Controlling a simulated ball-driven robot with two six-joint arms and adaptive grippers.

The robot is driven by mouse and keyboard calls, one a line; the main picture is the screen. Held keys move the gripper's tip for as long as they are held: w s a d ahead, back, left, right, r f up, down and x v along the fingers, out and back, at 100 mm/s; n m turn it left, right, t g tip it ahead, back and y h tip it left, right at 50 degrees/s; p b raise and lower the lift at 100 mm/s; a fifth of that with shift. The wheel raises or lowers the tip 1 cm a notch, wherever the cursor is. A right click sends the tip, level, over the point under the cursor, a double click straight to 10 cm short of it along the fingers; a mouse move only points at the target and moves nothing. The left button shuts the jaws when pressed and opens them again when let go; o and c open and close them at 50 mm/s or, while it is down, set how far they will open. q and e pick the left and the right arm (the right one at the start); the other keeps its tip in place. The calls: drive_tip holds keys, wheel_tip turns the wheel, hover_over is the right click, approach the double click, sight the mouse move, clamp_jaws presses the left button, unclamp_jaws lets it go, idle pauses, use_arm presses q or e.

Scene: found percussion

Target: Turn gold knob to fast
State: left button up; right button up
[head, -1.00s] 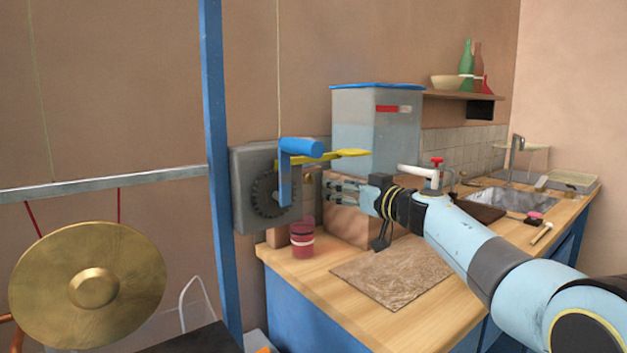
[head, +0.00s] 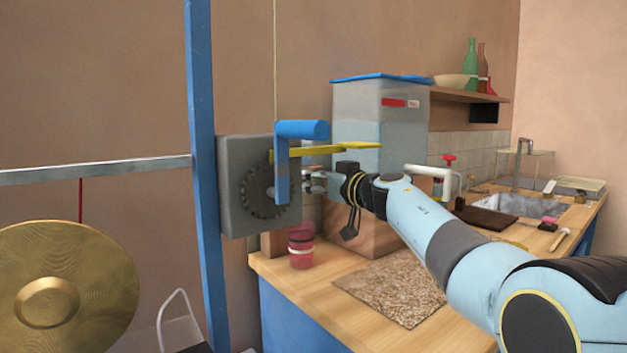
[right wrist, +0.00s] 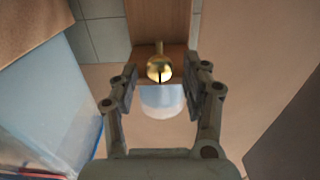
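The gold knob (right wrist: 160,68) shows in the right wrist view, mounted on a wooden block (right wrist: 161,25), with a dark line on its face. My right gripper (right wrist: 163,84) is open, with one finger on each side of the knob and a gap to each. In the head view, my right gripper (head: 314,183) is beside the grey gear box (head: 233,190), behind the blue crank (head: 283,165). The knob cannot be made out there. A pale rounded thing (right wrist: 162,100) lies just below the knob in the wrist view. My left gripper is not in view.
A yellow lever (head: 345,148) passes just above my right gripper. A red cup (head: 301,245) stands on the wooden counter below. A grey bin with a blue lid (head: 375,110) stands behind. A blue post (head: 202,180) and a gong (head: 50,290) are left.

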drive_tip(key=shift+f, duration=0.1)
clamp_jaws()
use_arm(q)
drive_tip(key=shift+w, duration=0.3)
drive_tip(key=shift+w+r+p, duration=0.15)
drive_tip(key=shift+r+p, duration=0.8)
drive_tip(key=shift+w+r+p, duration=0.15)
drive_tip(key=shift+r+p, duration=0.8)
use_arm(e)
drive_tip(key=shift+f+n, duration=0.1)
drive_tip(key=shift+n, duration=3.3)
drive_tip(key=shift+a, duration=0.1)
drive_tip(key=shift+o, duration=0.3)
unclamp_jaws()
drive_tip(key=shift+o, duration=0.5)
